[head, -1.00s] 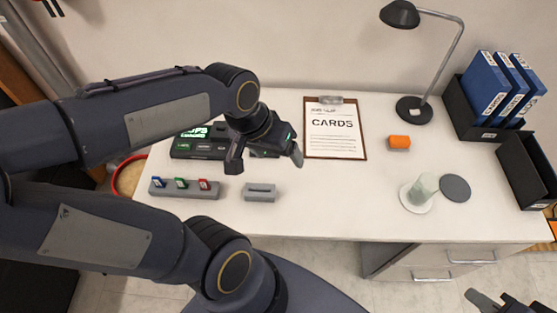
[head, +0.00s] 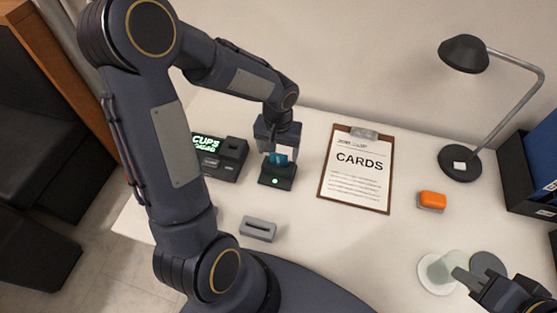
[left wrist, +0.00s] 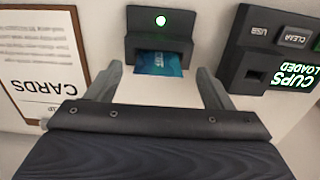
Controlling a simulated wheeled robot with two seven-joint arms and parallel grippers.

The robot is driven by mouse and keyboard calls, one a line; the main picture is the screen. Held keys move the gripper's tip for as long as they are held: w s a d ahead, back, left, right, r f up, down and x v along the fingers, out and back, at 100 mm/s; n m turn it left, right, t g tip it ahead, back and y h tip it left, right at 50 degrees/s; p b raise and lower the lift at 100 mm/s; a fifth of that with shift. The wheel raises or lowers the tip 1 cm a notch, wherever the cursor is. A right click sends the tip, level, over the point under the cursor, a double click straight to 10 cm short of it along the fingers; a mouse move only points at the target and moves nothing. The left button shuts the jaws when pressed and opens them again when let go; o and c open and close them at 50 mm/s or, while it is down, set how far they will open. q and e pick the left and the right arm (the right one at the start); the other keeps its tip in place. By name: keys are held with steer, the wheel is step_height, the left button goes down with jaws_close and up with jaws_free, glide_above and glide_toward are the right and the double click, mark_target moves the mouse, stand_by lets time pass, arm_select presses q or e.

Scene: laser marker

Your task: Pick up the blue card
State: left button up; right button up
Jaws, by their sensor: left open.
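The blue card (head: 278,159) sits in a small dark holder (head: 277,178) with a lit green light on the desk. In the left wrist view the blue card (left wrist: 159,63) sticks out of the dark holder (left wrist: 161,33), between my fingers. My left gripper (head: 279,151) is above the holder, pointing down. Its fingers (left wrist: 158,80) are open on either side of the card, with gaps visible, so it holds nothing. My right gripper (head: 465,280) is at the lower right, over the desk's front edge; its jaws are not clear.
A dark device with a green "CUPS LOADED" screen (head: 207,142) stands left of the holder. A clipboard (head: 357,165) lies to the right. A grey slotted block (head: 258,229) is in front. An orange block (head: 432,201), a lamp (head: 460,163) and a glass (head: 437,270) are further right.

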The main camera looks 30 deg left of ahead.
mark_target(279, 158)
arm_select(q)
step_height(279, 158, down, 4)
steer(key=shift+w+r, duration=0.1)
steer(key=shift+d, duration=0.1)
steer(key=c, duration=1.2)
